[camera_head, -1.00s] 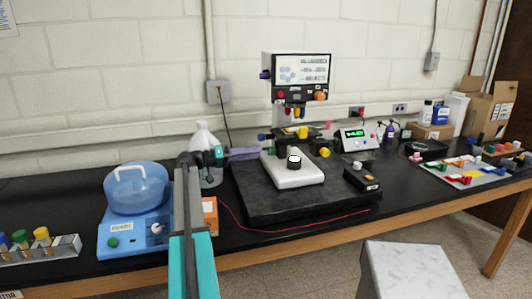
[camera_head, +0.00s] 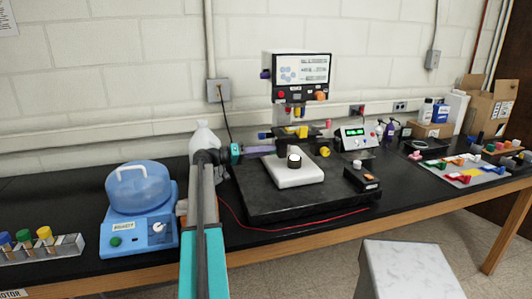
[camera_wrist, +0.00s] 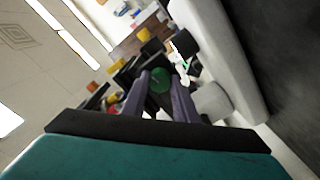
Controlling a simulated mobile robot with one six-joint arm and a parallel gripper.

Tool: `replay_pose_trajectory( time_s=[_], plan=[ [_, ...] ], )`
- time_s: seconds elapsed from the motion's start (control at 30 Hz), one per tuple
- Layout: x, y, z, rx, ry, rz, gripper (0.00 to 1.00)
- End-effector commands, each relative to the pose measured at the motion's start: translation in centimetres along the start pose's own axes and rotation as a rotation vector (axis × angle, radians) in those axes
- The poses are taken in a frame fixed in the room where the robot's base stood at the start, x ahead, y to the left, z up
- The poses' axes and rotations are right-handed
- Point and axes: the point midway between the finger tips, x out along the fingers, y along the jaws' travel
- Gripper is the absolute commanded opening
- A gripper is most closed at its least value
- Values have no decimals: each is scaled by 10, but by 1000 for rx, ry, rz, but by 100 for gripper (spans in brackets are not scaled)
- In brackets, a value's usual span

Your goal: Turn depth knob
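The device with a screen panel (camera_head: 302,75) stands at the back middle of the bench. It carries several coloured knobs, among them an orange knob (camera_head: 320,96), a blue knob (camera_head: 262,136) and a yellow knob (camera_head: 324,152). I cannot tell which one is the depth knob. My gripper (camera_head: 268,150) points right at the left side of the device, low over its dark base. In the wrist view my gripper (camera_wrist: 161,78) has its two purple fingers apart. A round green knob (camera_wrist: 160,82) shows between or just beyond the fingertips. Contact cannot be made out.
A white block (camera_head: 295,176) with a black and white knob sits on the dark base (camera_head: 262,203), close by my gripper. A blue-lidded appliance (camera_head: 138,205) and a plastic-covered item stand to the left. A small black box (camera_head: 361,179) and a green-display meter (camera_head: 355,136) stand right.

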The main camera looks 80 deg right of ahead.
Motion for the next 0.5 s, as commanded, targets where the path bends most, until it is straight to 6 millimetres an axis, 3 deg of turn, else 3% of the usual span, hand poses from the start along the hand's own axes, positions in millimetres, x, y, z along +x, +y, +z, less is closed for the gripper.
replay_pose_trajectory(
  time_s=[0.1, 0.5],
  plan=[
    [0, 1, 0, 0, 0, 2, 4],
    [1, 0, 1, -108, -1, 3, 4]
  ],
)
